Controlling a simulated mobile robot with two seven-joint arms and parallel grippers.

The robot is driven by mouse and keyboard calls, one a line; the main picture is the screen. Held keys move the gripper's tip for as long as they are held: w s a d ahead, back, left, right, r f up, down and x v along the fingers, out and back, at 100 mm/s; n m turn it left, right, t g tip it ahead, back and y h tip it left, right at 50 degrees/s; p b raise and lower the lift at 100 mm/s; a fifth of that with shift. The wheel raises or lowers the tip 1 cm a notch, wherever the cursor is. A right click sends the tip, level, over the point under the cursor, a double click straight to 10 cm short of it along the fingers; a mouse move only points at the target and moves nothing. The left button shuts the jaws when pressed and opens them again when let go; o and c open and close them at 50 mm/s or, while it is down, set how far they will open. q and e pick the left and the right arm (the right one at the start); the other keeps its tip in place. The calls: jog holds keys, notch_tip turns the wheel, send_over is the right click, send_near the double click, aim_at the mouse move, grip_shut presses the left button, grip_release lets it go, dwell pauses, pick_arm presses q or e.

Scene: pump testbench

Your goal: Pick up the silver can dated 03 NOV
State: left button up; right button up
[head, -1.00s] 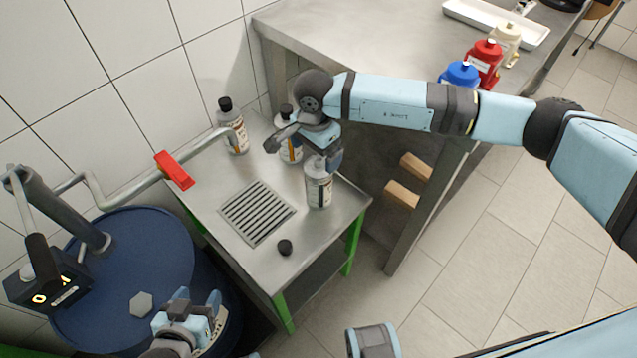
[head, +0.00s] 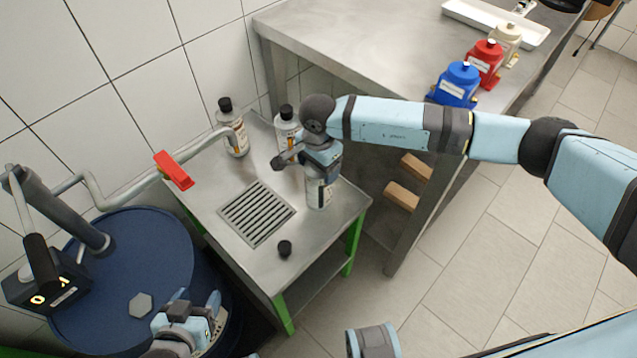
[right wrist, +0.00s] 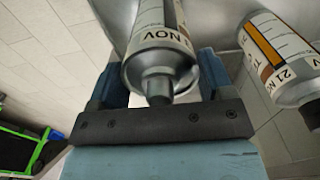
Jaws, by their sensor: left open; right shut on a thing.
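The front silver can (head: 319,193) stands upright on the steel sink bench, its upper part hidden by my right gripper (head: 322,170). That gripper is shut on it. In the right wrist view this can (right wrist: 160,68) sits between the fingers, with a bare silver neck and "NOV" on its label; I cannot read its day number surely. Another can (right wrist: 282,60) beside it has a dark cap and reads "21" with the month cut off. In the head view two more black-capped cans stand behind, one at the back left (head: 234,130) and one in the middle (head: 287,128). My left gripper (head: 198,303) is open and empty.
A loose black cap (head: 285,248) lies near the bench's front edge, beside the drain grate (head: 257,213). A pipe with a red handle (head: 174,171) reaches over the bench from the left. A blue drum (head: 120,260) stands left; a steel table (head: 370,45) stands behind.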

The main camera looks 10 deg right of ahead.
jog(key=shift+c, duration=1)
jog(key=shift+r, duration=0.1)
